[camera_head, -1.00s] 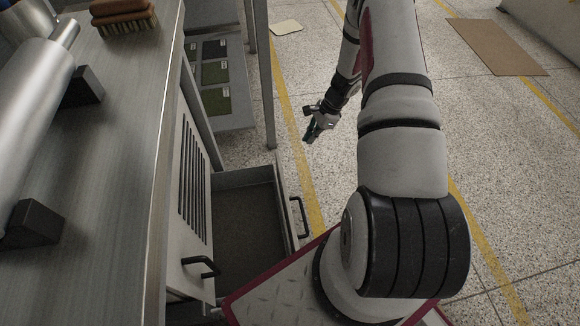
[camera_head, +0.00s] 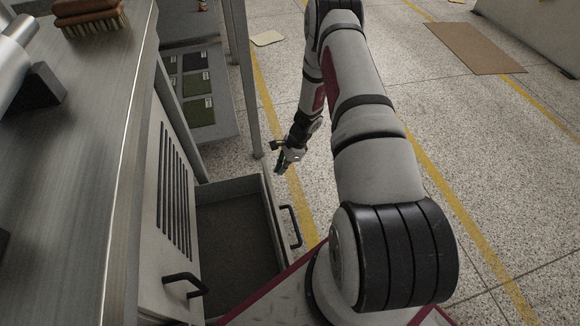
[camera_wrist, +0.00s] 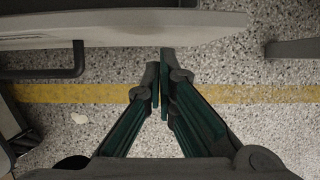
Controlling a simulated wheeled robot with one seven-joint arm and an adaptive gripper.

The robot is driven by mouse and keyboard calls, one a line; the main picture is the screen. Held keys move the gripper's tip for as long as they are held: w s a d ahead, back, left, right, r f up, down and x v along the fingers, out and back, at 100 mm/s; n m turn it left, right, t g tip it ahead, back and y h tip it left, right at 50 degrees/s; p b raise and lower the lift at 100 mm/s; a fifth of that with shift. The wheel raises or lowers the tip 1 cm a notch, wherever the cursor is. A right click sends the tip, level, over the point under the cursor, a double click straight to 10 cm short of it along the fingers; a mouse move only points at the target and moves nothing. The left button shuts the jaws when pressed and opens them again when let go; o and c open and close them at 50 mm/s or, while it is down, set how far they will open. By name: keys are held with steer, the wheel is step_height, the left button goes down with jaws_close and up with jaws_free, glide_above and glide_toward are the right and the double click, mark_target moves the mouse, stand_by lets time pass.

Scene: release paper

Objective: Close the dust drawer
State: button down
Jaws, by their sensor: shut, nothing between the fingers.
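The dust drawer (camera_head: 237,233) is a grey open box, pulled out from under the metal bench, with a black bar handle (camera_head: 290,226) on its front panel. In the wrist view the drawer's pale front edge (camera_wrist: 130,27) runs across the top, with its dark handle (camera_wrist: 70,62) at the left. My gripper (camera_head: 281,170) is beyond the drawer's far front corner, over the floor. In the wrist view my gripper (camera_wrist: 161,72) is shut and empty, its fingertips just short of the drawer's edge in the picture. I cannot tell whether they touch.
The metal bench (camera_head: 70,160) with a brush (camera_head: 92,22) stands at the left. Below it is a vented door (camera_head: 165,215) with a handle. A shelf with green pads (camera_head: 200,112) and a table leg (camera_head: 243,80) stand behind the drawer.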

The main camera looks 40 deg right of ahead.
steer(key=shift+w+a, duration=0.2)
steer(key=shift+a, duration=0.3)
steer(key=w+a, duration=0.4)
steer(key=a, duration=0.6)
steer(key=w+a, duration=0.4)
steer(key=a, duration=0.7)
steer(key=shift+w, duration=0.4)
